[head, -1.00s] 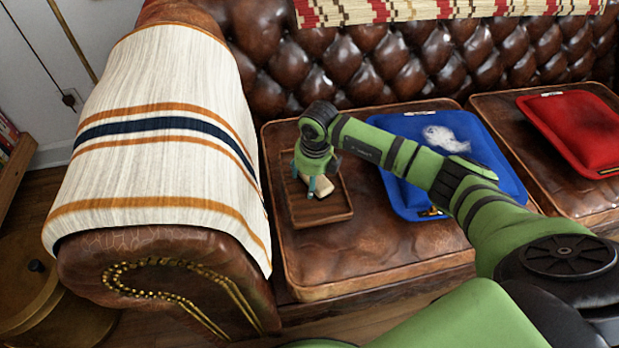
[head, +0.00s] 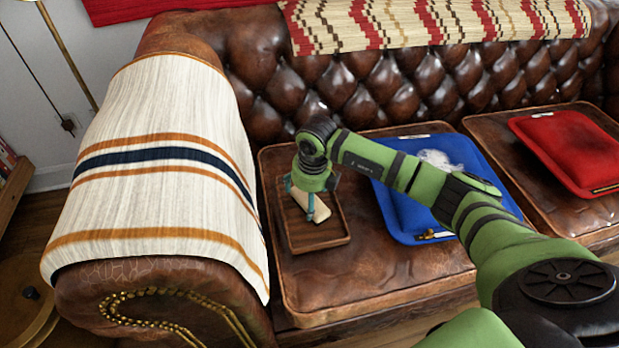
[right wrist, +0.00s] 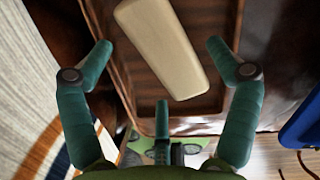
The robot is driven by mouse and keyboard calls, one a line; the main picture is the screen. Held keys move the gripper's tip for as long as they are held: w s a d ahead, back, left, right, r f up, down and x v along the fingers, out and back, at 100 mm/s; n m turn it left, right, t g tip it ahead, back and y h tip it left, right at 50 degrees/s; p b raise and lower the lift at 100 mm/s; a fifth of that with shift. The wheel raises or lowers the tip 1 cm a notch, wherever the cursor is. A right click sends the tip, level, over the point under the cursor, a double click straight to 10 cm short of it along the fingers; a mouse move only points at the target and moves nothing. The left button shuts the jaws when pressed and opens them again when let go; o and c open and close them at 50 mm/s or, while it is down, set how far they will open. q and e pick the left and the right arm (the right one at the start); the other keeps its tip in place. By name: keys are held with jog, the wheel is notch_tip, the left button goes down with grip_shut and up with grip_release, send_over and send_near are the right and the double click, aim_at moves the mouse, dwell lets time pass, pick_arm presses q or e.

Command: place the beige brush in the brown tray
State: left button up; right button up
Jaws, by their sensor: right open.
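The beige brush (head: 314,208) lies in the brown tray (head: 322,245) on the left seat cushion of the leather sofa. My right gripper (head: 300,205) is just above the brush and tray, pointing down, with its fingers spread. In the right wrist view the brush (right wrist: 165,50) lies at a slant on the floor of the tray (right wrist: 222,55). There the open fingers of my right gripper (right wrist: 160,62) show on both sides of the brush, apart from it. My left gripper is not in view.
A blue tray (head: 455,190) with a white fluffy thing (head: 438,160) lies right of the brown tray, partly behind my right arm. A red tray (head: 575,150) lies on the right cushion. The sofa arm with a striped cloth (head: 160,150) rises on the left.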

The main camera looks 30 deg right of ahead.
pick_arm(q)
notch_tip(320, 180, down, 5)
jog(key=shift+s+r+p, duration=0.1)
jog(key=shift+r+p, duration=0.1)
jog(key=shift+p, duration=0.5)
pick_arm(e)
notch_tip(320, 180, up, 9)
jog(key=s, duration=0.1)
jog(key=shift+s+f, duration=0.15)
jog(key=shift+f, duration=0.05)
